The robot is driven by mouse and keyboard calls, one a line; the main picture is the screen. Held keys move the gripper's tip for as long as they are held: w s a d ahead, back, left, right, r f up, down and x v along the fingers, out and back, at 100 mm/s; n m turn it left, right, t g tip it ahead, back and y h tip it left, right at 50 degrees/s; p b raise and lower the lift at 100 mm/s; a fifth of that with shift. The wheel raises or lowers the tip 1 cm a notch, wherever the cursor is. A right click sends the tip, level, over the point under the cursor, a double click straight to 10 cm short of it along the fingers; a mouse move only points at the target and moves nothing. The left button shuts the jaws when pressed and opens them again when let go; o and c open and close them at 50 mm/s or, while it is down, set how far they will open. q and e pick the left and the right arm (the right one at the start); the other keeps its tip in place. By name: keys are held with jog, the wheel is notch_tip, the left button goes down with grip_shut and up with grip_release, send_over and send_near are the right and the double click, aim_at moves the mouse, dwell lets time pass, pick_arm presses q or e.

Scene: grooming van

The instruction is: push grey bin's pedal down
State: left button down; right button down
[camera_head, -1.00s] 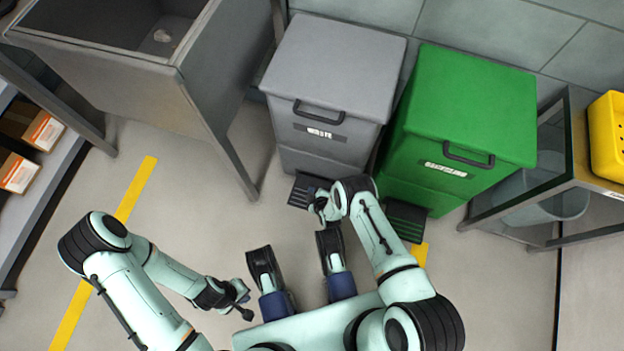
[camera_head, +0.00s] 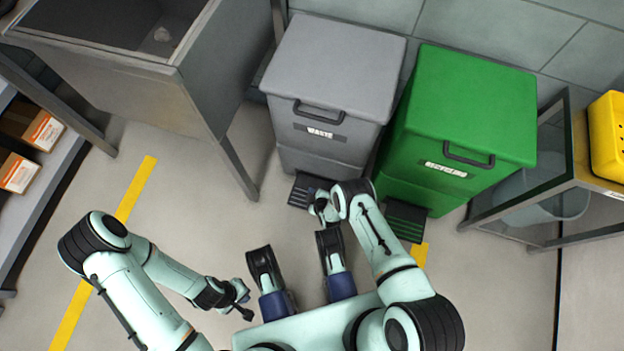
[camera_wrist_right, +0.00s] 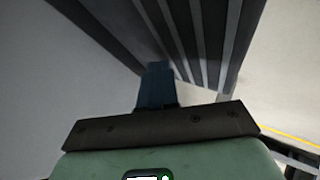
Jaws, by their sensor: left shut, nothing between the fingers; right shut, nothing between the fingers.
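The grey bin (camera_head: 335,80) stands against the back wall with its lid closed and a "WASTE" label on its front. Its black ribbed pedal (camera_head: 300,190) sticks out at the bottom front. My right gripper (camera_head: 314,194) is shut and empty at the pedal's right side; the arm hides part of the pedal. In the right wrist view the shut blue fingertips (camera_wrist_right: 157,85) point at the ribbed pedal (camera_wrist_right: 190,35); I cannot tell whether they touch it. My left gripper (camera_head: 246,306) is shut and empty, low over the floor at the left, away from the bin.
A green bin (camera_head: 470,105) with its own black pedal (camera_head: 406,220) stands close on the right. A grey sink (camera_head: 120,75) with metal legs is on the left. A rack with a yellow crate (camera_head: 607,135) is at far right. The floor in front is clear.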

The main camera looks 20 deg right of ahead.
jog(key=shift+f, duration=1.25)
dwell(0.9)
jog(key=shift+r, duration=0.1)
jog(key=shift+r+p, duration=1.55)
jog(key=shift+r, duration=0.1)
jog(key=shift+r+p, duration=1.9)
jog(key=shift+r, duration=0.65)
jog(key=shift+f, duration=0.1)
